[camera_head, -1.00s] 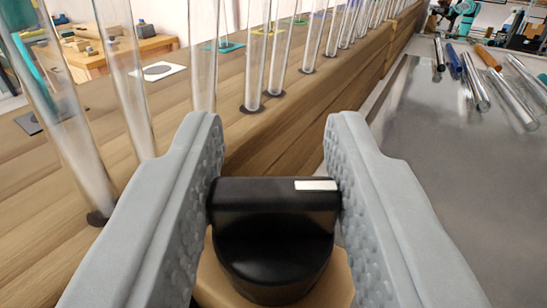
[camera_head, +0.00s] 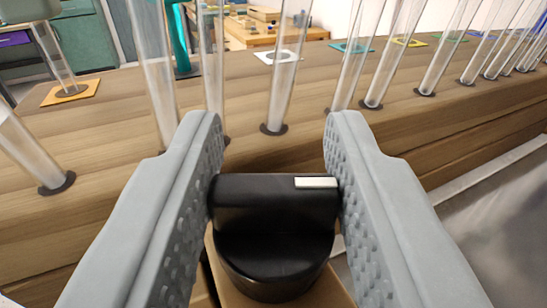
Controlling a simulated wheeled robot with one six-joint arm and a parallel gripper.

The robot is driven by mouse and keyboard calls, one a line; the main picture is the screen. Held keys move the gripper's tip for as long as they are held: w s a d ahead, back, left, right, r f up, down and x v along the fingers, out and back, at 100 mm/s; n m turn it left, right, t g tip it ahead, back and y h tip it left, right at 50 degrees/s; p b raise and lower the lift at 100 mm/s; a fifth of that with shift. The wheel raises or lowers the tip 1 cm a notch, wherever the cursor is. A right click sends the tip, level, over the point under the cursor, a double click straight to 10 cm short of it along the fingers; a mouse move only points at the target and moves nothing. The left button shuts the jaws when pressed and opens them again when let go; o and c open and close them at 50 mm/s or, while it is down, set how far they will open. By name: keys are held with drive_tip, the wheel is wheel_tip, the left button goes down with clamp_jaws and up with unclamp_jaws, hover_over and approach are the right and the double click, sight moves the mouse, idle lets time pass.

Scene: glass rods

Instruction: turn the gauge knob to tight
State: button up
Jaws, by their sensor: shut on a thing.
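The gauge knob (camera_head: 272,235) is black, with a raised grip bar across its top and a round body below. A white mark (camera_head: 316,182) sits at the right end of the bar. My gripper (camera_head: 275,190) is shut on the bar, one textured grey finger on each end. The knob sits on a tan block (camera_head: 225,290), mostly hidden beneath it. No tight or loose lettering shows.
A long wooden beam (camera_head: 95,150) runs behind the knob and carries several upright glass rods (camera_head: 282,85) in dark rings. Coloured square plates, one of them orange (camera_head: 70,92), lie along its far side. A grey metal surface (camera_head: 500,220) lies at right.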

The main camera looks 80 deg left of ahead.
drive_tip(key=n+g, duration=0.2)
drive_tip(key=g, duration=0.1)
drive_tip(key=n+g, duration=0.2)
drive_tip(key=g, duration=0.2)
drive_tip(key=shift+n, duration=0.4)
drive_tip(key=shift+g, duration=0.3)
drive_tip(key=o, duration=1)
drive_tip(key=shift+c, duration=0.2)
drive_tip(key=v, duration=1.7)
drive_tip(key=shift+w+d+r, duration=0.15)
drive_tip(key=shift+r, duration=0.1)
